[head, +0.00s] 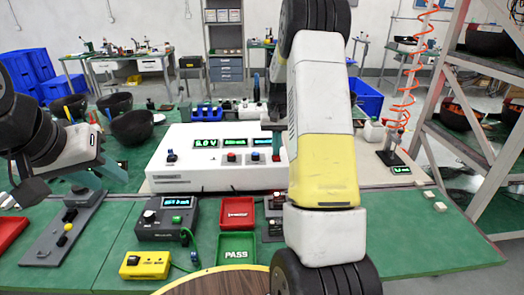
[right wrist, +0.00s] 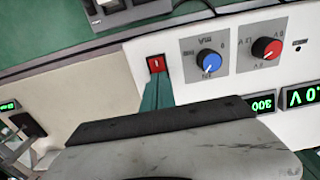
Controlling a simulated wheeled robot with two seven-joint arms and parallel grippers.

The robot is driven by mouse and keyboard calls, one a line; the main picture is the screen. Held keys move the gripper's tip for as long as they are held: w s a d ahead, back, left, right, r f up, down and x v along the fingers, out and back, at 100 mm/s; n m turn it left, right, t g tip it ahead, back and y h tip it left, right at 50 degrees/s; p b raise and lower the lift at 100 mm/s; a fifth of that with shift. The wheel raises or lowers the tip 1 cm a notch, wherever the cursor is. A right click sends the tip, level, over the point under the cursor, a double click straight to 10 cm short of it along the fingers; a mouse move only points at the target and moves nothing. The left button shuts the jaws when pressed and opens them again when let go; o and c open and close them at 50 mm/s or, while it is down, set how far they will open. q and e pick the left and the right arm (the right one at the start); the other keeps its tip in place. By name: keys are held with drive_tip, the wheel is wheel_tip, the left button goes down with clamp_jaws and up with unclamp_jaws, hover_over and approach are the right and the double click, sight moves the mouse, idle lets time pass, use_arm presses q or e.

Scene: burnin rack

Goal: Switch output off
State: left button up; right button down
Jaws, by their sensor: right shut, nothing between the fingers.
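The white power supply (head: 215,179) stands on the bench with lit green displays. Its red rocker switch, marked "I" (right wrist: 156,64), sits beside the blue knob (right wrist: 208,61) and red knob (right wrist: 267,48) in the right wrist view. My right gripper (right wrist: 157,82) is shut and empty, its teal fingers pointing at the switch with the tips close to its edge; I cannot tell whether they touch. In the head view my right arm hides much of the supply's right end. My left gripper (head: 97,175) looks open and empty above the grey fixture at the left.
In front of the supply are a dark meter box (head: 166,219), a red tray (head: 236,214), a green PASS tray (head: 236,247) and a yellow box (head: 145,264). Black bowls (head: 132,126) stand behind at left. A metal rack (head: 480,150) stands at right.

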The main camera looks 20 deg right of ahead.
drive_tip(key=shift+r, duration=3.45)
drive_tip(key=s+a+r+t, duration=0.2)
drive_tip(key=s+a+r, duration=0.35)
drive_tip(key=r, duration=0.25)
drive_tip(key=s+a+r+n+t, duration=0.1)
drive_tip(key=s+a, duration=0.2)
drive_tip(key=s, duration=0.5)
drive_tip(key=s+a+r+n+t+y, duration=0.1)
drive_tip(key=s+a+r, duration=0.1)
drive_tip(key=s, duration=0.6)
drive_tip(key=s+a+r+n+t+y, duration=0.1)
drive_tip(key=s+a+t, duration=0.1)
drive_tip(key=s+a, duration=0.3)
drive_tip(key=s, duration=0.3)
drive_tip(key=shift+r+n, duration=0.25)
drive_tip(key=shift+n, duration=0.05)
drive_tip(key=shift+s, duration=0.1)
